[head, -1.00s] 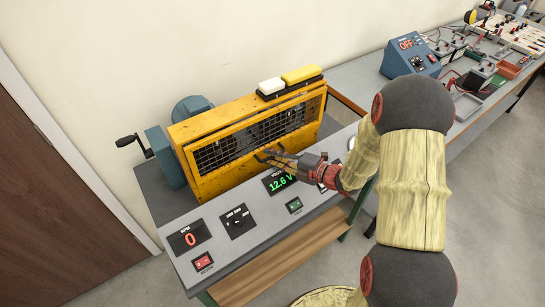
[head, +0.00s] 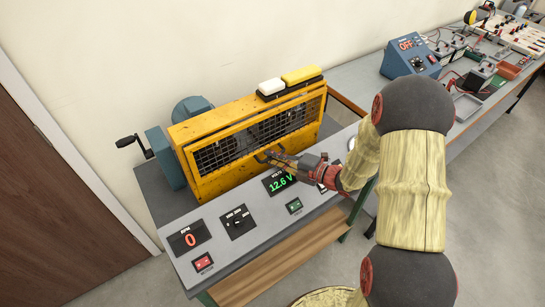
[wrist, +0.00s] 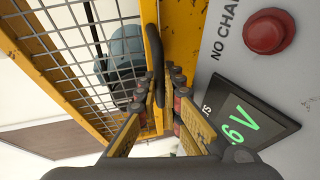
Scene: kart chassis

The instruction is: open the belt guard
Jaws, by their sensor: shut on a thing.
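The belt guard (head: 205,178) is a yellow housing on the bench, with a wire-mesh front panel that also fills the left of the wrist view (wrist: 80,55). A dark bar handle (wrist: 152,45) runs along the panel's lower edge. My gripper (head: 268,156) is at the front of the guard, near the middle of that edge. In the wrist view my gripper's fingers (wrist: 166,92) lie on both sides of the handle and are shut on it. The panel looks down against the housing; I cannot tell whether a slight gap exists. The fingers partly hide the handle.
A sloped grey console with an RPM display (head: 190,239), a knob (head: 237,222) and a voltage display (head: 282,182) lies in front of the guard. A red button (wrist: 268,32) is close to my gripper. A hand crank (head: 127,141) sticks out at the left.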

